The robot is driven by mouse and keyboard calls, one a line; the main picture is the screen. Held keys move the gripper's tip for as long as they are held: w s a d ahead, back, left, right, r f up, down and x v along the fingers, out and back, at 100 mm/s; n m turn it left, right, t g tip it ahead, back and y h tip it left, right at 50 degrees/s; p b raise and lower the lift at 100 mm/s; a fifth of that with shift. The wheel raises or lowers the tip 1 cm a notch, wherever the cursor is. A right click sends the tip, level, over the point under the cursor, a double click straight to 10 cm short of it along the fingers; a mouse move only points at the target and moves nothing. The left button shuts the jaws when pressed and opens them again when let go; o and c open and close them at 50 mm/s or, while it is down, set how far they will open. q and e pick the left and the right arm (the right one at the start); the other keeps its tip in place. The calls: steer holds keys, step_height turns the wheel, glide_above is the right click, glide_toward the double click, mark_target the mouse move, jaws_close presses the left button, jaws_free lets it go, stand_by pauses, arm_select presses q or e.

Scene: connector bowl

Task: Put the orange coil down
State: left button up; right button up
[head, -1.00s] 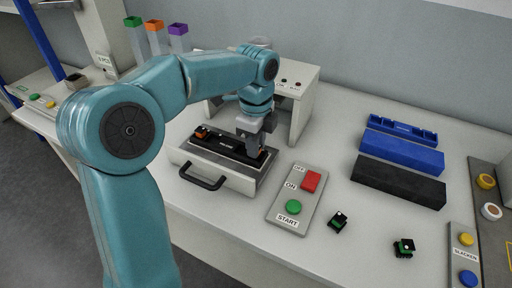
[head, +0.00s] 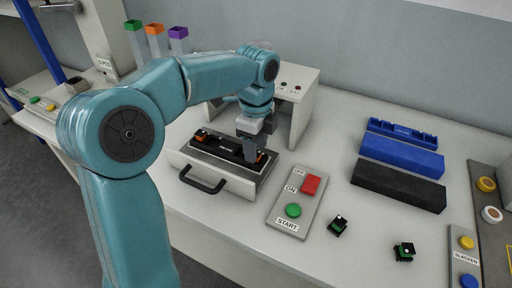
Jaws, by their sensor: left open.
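My left gripper (head: 257,143) is over the right end of a long black holder (head: 226,147) with its fingers pointing down. The fingers are open. An orange coil (head: 262,157) shows in part at that end, beside the fingers; the rest of it is hidden. A second orange and black piece (head: 201,135) sits at the left end of the holder. The holder lies in a grey drawer-like tray with a black handle (head: 203,184). My right gripper is not in view.
A panel with a red switch (head: 312,185) and a green START button (head: 293,210) lies right of the tray. Two small green and black parts (head: 338,225) (head: 404,251) lie further right. Blue (head: 402,155) and black (head: 398,186) blocks stand behind. A white housing (head: 303,105) rises behind the gripper.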

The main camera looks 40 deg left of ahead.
arm_select(q)
step_height(320, 180, up, 11)
steer(key=p, duration=0.2)
steer(key=shift+f, duration=0.1)
steer(key=shift+s, duration=0.15)
stand_by(0.4)
